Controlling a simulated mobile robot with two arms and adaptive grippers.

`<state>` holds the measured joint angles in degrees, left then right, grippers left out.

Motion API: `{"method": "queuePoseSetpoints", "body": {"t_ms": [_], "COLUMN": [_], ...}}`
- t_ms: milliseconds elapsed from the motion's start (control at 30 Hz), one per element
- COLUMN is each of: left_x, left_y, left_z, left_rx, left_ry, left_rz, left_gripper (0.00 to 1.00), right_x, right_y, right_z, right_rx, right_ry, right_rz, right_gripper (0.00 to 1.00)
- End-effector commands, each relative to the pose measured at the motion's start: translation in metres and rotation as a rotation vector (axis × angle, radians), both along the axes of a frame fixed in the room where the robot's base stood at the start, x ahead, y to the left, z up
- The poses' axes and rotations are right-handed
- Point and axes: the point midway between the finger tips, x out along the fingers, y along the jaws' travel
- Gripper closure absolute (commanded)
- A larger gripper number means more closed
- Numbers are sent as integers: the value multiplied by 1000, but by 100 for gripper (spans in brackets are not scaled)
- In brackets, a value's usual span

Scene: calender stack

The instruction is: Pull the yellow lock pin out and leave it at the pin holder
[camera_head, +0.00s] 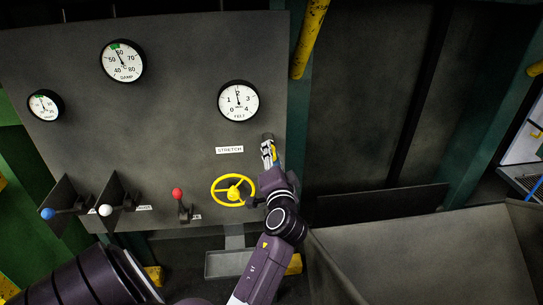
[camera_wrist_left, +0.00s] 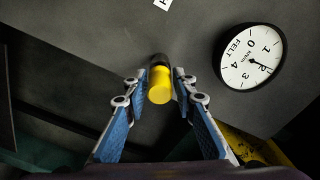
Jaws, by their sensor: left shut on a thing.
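The yellow lock pin (camera_wrist_left: 160,88) shows in the left wrist view as a short yellow cylinder between my fingertips. A black round part sits at its far end, against the grey panel (camera_head: 170,110). I cannot tell whether the pin is still seated in it. My left gripper (camera_head: 267,146) is shut on the pin, just right of the STRETCH label (camera_head: 229,150) and below the FELT gauge (camera_head: 238,101). In the head view the gripper mostly hides the pin. I cannot make out a pin holder for certain. My right gripper is not in view.
A yellow handwheel (camera_head: 233,190) is just left of my left forearm. Levers with red (camera_head: 177,193), white (camera_head: 105,210) and blue (camera_head: 47,214) knobs stick out further left. A grey tray (camera_head: 226,264) is below the wheel. A yellow post (camera_head: 310,38) is at upper right.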

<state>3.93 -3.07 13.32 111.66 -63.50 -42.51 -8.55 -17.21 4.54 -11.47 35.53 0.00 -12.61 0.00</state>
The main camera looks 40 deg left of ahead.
Motion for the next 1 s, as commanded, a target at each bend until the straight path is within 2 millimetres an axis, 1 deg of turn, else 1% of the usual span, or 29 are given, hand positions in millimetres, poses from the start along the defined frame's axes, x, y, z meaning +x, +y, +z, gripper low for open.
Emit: {"method": "queuePoseSetpoints", "body": {"t_ms": [1000], "left_x": [13], "left_y": [16], "left_z": [0], "left_rx": [1], "left_ry": [0], "left_rz": [0], "left_gripper": [100], "right_x": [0], "right_y": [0], "right_z": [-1], "right_rx": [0], "right_ry": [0], "right_rz": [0], "right_gripper": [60]}}
